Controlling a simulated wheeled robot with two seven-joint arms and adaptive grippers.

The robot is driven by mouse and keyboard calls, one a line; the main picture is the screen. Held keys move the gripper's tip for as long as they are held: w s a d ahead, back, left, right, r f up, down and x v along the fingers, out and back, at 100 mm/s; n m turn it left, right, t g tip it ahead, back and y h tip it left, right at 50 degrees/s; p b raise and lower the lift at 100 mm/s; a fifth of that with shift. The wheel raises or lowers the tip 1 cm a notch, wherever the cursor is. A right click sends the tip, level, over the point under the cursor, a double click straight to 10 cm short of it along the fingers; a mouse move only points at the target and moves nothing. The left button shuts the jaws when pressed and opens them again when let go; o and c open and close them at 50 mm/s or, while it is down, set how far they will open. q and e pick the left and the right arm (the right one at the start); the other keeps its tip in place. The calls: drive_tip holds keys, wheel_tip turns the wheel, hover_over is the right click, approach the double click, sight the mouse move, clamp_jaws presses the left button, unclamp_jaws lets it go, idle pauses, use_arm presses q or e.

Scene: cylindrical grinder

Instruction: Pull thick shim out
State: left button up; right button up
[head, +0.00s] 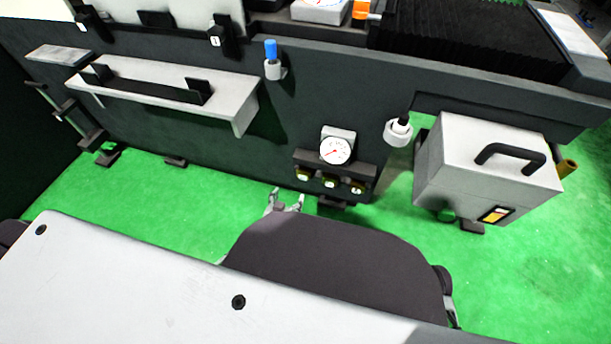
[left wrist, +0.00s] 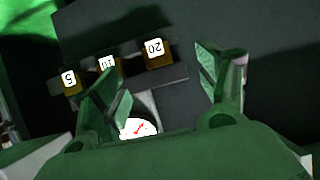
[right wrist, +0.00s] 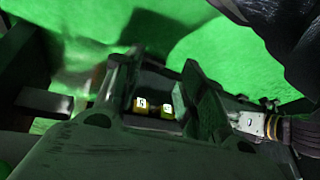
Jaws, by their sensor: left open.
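The thick shim, a brass-coloured block labelled 20, shows in the left wrist view (left wrist: 157,55), at the end of a dark rack. It seems to be the leftmost block in the head view (head: 304,175). Blocks labelled 10 (left wrist: 107,65) and 5 (left wrist: 70,82) sit beside it. My left gripper (head: 285,200) is open and empty, just below and left of the rack; in its wrist view the 20 block shows beyond the gap between the fingers. My right gripper (right wrist: 160,75) is open in its own wrist view, with two labelled blocks visible between its fingers. It is hidden in the head view.
A dial gauge (head: 334,150) stands right above the rack on the dark machine front (head: 215,150). A grey box with a black handle (head: 480,165) is to the right. A pale shelf (head: 165,85) juts out at left. Green floor (head: 190,205) lies open below.

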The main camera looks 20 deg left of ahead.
use_arm(q)
drive_tip(key=shift+w+d+r+t+b, duration=0.45)
drive_tip(key=shift+w+d+r, duration=0.2)
drive_tip(key=shift+w+r, duration=0.25)
use_arm(e)
drive_tip(key=shift+w+r, duration=0.2)
drive_tip(key=shift+r, duration=0.3)
drive_tip(key=shift+w+r, duration=0.15)
drive_tip(key=shift+r, duration=0.35)
use_arm(q)
drive_tip(key=shift+w, duration=0.15)
